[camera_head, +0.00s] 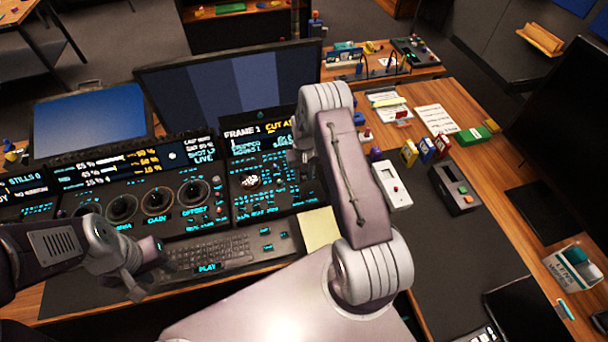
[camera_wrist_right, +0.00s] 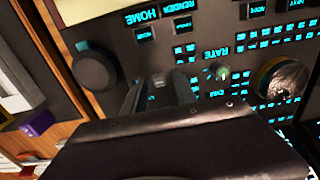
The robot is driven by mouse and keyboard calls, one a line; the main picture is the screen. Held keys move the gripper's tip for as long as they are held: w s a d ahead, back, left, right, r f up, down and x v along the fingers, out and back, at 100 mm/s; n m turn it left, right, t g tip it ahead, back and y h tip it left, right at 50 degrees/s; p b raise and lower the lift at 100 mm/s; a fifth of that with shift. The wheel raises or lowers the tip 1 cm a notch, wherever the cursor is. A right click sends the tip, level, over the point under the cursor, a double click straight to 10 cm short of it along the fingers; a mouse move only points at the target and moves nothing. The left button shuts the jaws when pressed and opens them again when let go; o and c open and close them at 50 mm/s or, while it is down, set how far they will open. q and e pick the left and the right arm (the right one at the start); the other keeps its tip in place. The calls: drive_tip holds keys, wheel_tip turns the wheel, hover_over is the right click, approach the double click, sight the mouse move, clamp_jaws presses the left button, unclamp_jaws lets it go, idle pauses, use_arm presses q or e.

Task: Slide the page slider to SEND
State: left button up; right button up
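The control panel (camera_head: 262,207) has dark sections with glowing cyan labels. In the right wrist view, a small grey cap (camera_wrist_right: 158,82), perhaps the page slider, shows between the fingers of my right gripper (camera_wrist_right: 158,88). The fingers look apart, one on each side of the cap; I cannot tell whether they touch it. No PAGE or SEND label is readable, and my wrist hides part of the panel. In the head view my right gripper (camera_head: 300,155) is over the right panel section, largely hidden by its arm. My left gripper (camera_head: 148,275) is over the keyboard's left end, its fingers unclear.
A dark round knob (camera_wrist_right: 95,66) and a shiny trackball (camera_wrist_right: 283,82) flank the cap. A RATE knob (camera_wrist_right: 222,73) is nearby. In the head view, a yellow pad (camera_head: 319,229) lies below the panel and a white box (camera_head: 392,187) stands to the right.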

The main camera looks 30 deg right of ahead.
clamp_jaws()
idle(1.2)
